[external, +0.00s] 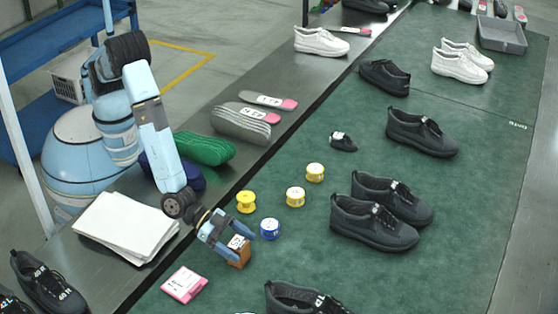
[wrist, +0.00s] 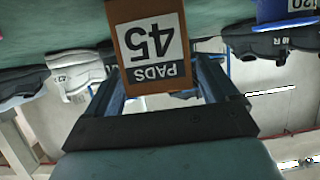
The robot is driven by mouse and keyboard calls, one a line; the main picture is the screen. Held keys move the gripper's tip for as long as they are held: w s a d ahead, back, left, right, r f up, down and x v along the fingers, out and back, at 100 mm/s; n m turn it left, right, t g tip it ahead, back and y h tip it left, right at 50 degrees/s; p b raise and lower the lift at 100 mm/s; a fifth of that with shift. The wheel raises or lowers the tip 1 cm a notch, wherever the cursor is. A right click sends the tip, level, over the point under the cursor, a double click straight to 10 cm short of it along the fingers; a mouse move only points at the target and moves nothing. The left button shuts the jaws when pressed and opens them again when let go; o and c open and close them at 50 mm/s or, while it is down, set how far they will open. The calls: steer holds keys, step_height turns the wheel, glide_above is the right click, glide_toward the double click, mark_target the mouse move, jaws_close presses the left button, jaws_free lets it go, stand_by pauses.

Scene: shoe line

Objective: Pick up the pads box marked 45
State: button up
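The pads box (external: 237,256) is a small orange-brown box with a white label, on the green mat near the front left in the external view. In the wrist view the pads box (wrist: 152,50) shows its label, "PADS 45", upside down and close to the camera. My gripper (external: 232,236) is over the box, pointing down, with its blue fingers spread apart. In the wrist view the fingers of my gripper (wrist: 160,85) lie to either side of the box, which partly hides them. I cannot tell whether either finger touches it.
A blue-and-white spool (external: 270,229) stands close right of the box, with a yellow spool (external: 246,202) behind. A pink box (external: 184,285) lies to the front left. Dark shoes (external: 375,224) stand to the right; another dark shoe (external: 305,299) is in front.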

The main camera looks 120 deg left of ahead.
steer(key=c, duration=1)
steer(key=shift+r, duration=0.1)
